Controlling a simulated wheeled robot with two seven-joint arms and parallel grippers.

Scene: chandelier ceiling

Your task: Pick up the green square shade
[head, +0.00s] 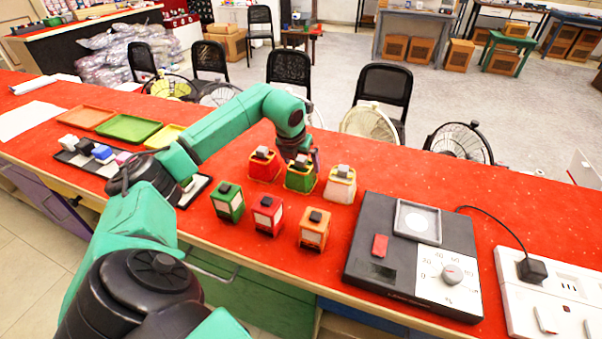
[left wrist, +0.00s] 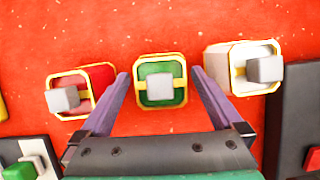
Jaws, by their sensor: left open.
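The green square shade (head: 299,181) has gold trim and a grey block on top. It stands on the red table in the middle of the back row, and shows from above in the left wrist view (left wrist: 148,93). My left gripper (head: 308,157) is above it, pointing down. In the left wrist view my left gripper (left wrist: 160,76) is open, with one purple finger on each side of the shade. Nothing is held. Whether the fingers touch the shade is unclear. My right gripper is not in view.
A red shade (head: 264,171) and a white shade (head: 338,189) stand close on either side. Green (head: 227,206), red (head: 266,218) and orange (head: 313,235) boxes stand in front. A dark dial device (head: 375,245) sits to the right. Coloured trays (head: 128,128) lie to the left.

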